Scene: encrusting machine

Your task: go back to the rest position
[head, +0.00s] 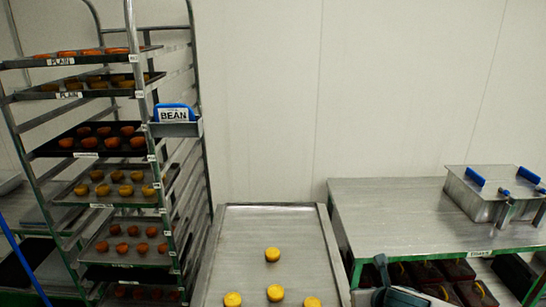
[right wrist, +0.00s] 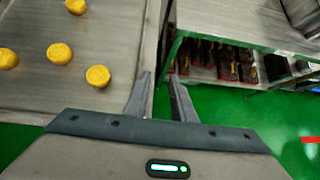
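My right gripper (right wrist: 160,76) shows in the right wrist view with its two fingers apart and nothing between them. It is over the gap between the metal tray table (right wrist: 120,85) and the steel table. In the head view a dark part of it (head: 383,272) shows at the bottom edge, right of the tray table. My left gripper is in neither view.
A rack (head: 140,75) with several trays of pastries stands at left, with a blue BEAN sign (head: 174,113). The steel table (head: 400,215) at right carries a metal box (head: 480,205) with blue handles. Dark red containers (head: 425,273) sit on its lower shelf. Green floor (right wrist: 215,105) is clear.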

